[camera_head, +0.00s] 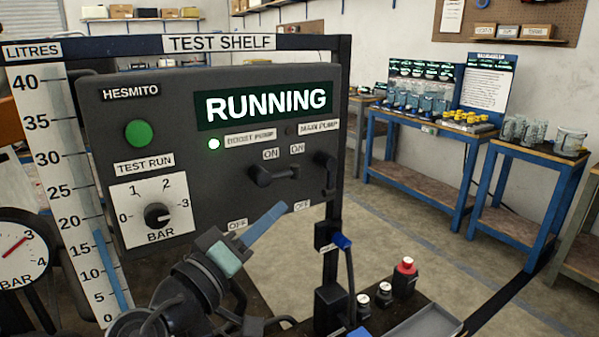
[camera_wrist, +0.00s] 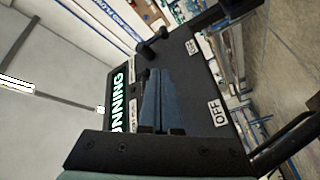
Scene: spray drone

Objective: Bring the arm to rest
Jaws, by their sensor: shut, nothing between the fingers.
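My gripper (camera_head: 277,211) is in front of the lower part of the dark test panel (camera_head: 95,90), below its levers. Its blue fingers are closed together and empty, pointing up and to the right. They also show closed in the wrist view (camera_wrist: 156,80), with the panel behind them. My arm comes up from the bottom of the head view. The panel's display (camera_head: 265,105) reads RUNNING. The boost lever (camera_head: 273,174) and main lever (camera_head: 327,173) stand clear of my fingers.
A litre scale (camera_head: 75,190) and round bar gauge (camera_head: 18,250) stand at the left. A red-topped button (camera_head: 406,268) and a grey tray (camera_head: 425,325) are at the lower right. Blue-framed benches (camera_head: 425,185) stand farther right, with open floor before them.

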